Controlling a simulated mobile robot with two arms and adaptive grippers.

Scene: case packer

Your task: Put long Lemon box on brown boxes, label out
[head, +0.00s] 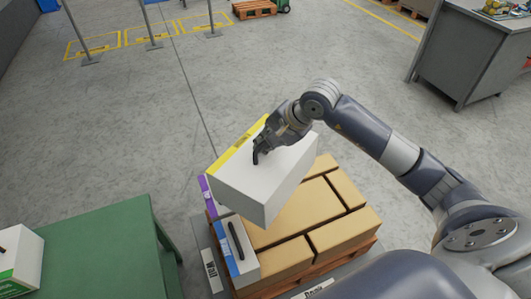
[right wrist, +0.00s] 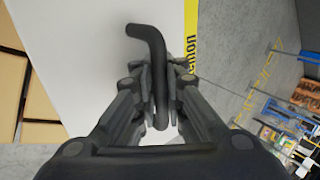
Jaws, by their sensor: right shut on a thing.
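The long Lemon box (head: 264,182) is white with a yellow label band along its far left edge. In the head view it hangs tilted over the brown boxes (head: 343,232). My right gripper (head: 263,152) is shut on the black handle on its top. In the right wrist view the gripper (right wrist: 161,105) closes around the bent black handle (right wrist: 152,45), and the yellow label (right wrist: 190,40) shows at the box's right edge. The brown boxes lie in a flat layer on a wooden pallet, partly hidden by the box. My left gripper is not in view.
A white box with a blue label (head: 236,250) and one with a purple label (head: 209,194) stand along the pallet's left side. A green table (head: 125,245) with a green-labelled white box (head: 22,258) is at lower left. A grey workbench (head: 470,60) stands upper right.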

